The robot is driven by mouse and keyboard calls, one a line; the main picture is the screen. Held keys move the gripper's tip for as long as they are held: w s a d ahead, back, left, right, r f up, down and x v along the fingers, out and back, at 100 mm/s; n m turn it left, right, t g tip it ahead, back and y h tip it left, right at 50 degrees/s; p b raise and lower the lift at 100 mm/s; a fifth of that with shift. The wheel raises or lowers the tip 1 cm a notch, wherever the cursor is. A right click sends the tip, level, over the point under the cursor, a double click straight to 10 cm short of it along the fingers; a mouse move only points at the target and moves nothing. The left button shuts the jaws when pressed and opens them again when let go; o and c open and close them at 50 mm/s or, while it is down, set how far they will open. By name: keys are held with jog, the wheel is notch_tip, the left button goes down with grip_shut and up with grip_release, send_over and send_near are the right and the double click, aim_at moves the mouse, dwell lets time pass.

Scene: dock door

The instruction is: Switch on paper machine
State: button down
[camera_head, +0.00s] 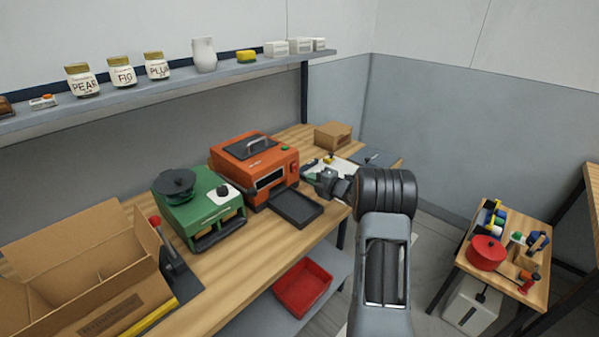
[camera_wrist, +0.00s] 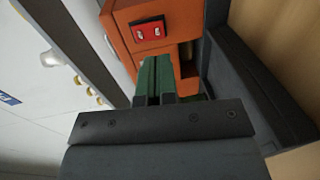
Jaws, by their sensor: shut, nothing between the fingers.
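The orange machine (camera_head: 235,160) stands on the wooden bench, with a dark lid, a handle and a front slot; I take it for the paper machine. A red switch (camera_head: 293,167) is on its front right, below a green button (camera_head: 285,149). In the wrist view the red switch (camera_wrist: 150,31) shows on a black plate on the orange front (camera_wrist: 121,42). My gripper (camera_head: 318,183) is in front of the machine's right side. Its green fingers (camera_wrist: 155,62) are together and empty, pointing towards the switch and apart from it in the picture. Which way the switch is set is unclear.
A dark tray (camera_head: 292,208) juts from the machine's front, close beside my gripper in the wrist view (camera_wrist: 250,85). A green machine (camera_head: 200,208) stands left, an open carton (camera_head: 85,240) further left. A shelf (camera_head: 225,75) with jars hangs above.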

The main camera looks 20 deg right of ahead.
aim_at(295, 171)
jog(key=p+x, duration=0.1)
jog(key=x, duration=0.5)
dwell(0.3)
jog(key=b, duration=0.1)
jog(key=f+b, duration=0.1)
jog(key=b, duration=0.1)
jog(key=shift+w+a+f+t, duration=0.1)
jog(key=shift+w+t, duration=0.15)
jog(key=shift+t, duration=0.05)
jog(key=shift+r+p, duration=0.45)
jog(key=shift+r, duration=0.1)
jog(key=shift+s+f, duration=0.1)
jog(key=shift+s, duration=0.05)
jog(key=f+b+v, duration=0.1)
jog(key=v, duration=0.3)
jog(key=f+b+v, duration=0.1)
jog(key=v, duration=0.4)
jog(key=b+v, duration=0.2)
jog(key=v, duration=0.2)
jog(key=shift+s+d+f, duration=0.3)
jog(key=shift+f, duration=0.1)
